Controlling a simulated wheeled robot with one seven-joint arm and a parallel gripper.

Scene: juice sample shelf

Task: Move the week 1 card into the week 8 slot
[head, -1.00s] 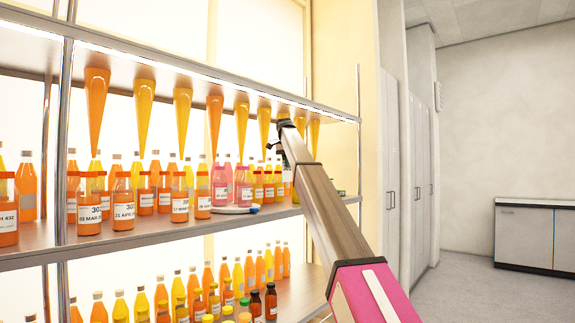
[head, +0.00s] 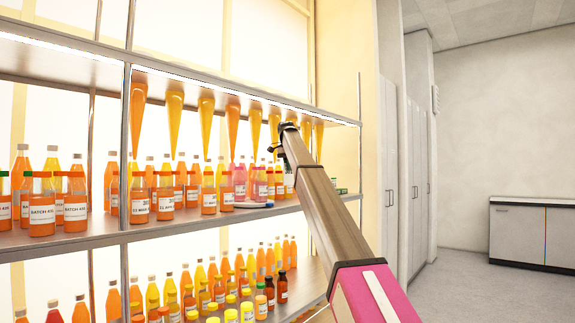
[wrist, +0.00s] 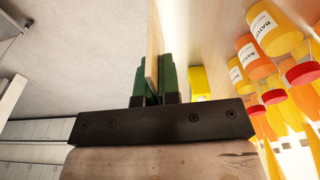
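I cannot make out a week 1 card or a week 8 slot in either view. My gripper (wrist: 154,75) shows in the wrist view as two green fingers a little apart. A tan strip shows through the gap and looks like the wall behind; I see no card held. In the head view, my arm reaches toward the right end of the shelf and its end overlaps the bottles there. The shelf's middle board (head: 90,238) bears orange, yellow and pink bottles (head: 140,202) with white labels, too small to read well.
Several orange and yellow cones (head: 233,125) hang under the top board. A white dish-like thing (head: 249,205) lies near the board's right end. More bottles (head: 190,288) stand on the lower board. In the wrist view, labelled bottles (wrist: 257,62) are at the right. The floor (head: 450,280) at right is clear.

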